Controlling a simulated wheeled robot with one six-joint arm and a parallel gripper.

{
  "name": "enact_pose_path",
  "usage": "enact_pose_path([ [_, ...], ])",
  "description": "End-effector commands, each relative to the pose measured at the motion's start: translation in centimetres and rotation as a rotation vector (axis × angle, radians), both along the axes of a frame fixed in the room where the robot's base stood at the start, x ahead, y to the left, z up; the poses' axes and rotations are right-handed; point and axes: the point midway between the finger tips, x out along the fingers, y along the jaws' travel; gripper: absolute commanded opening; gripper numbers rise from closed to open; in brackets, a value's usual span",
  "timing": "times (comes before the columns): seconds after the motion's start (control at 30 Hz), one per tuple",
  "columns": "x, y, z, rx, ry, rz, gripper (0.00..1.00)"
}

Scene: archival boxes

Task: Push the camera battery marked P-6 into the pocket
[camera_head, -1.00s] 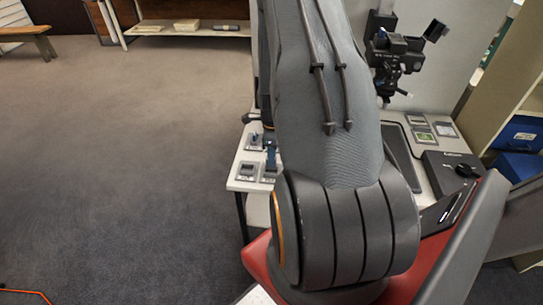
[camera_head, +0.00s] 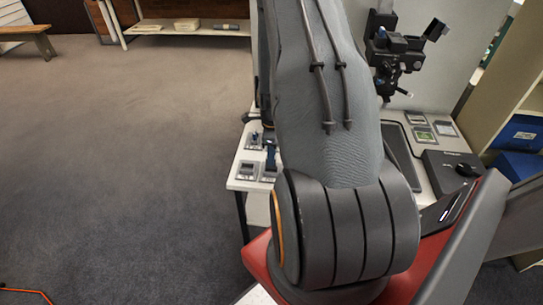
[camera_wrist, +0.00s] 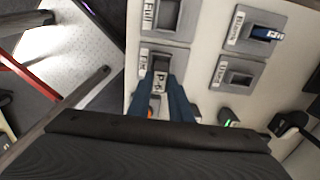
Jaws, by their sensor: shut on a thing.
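In the wrist view my gripper (camera_wrist: 163,82) has two dark blue fingers closed around the camera battery (camera_wrist: 158,86), whose pale label appears to read P-6. The battery lies between the fingers at a grey pocket (camera_wrist: 175,56) in the left column. How deep it sits in that pocket is hidden by the fingers. In the head view the arm covers most of the gripper, with only a blue part showing above the grey pockets (camera_head: 247,171).
An empty pocket labelled Full (camera_wrist: 167,16) lies above in the wrist view. To the right, one pocket holds a blue battery (camera_wrist: 267,34) and another pocket (camera_wrist: 238,73) looks empty. A camera on a mount (camera_head: 393,50) and a black box (camera_head: 447,172) stand to the right.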

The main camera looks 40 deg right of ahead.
Motion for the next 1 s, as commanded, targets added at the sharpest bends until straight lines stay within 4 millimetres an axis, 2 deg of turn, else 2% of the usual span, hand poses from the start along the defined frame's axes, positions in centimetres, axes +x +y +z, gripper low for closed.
enact_pose_path([
  [1.0,0.0,0.0,-1.4,0.000,0.000,0.000,0.00],
])
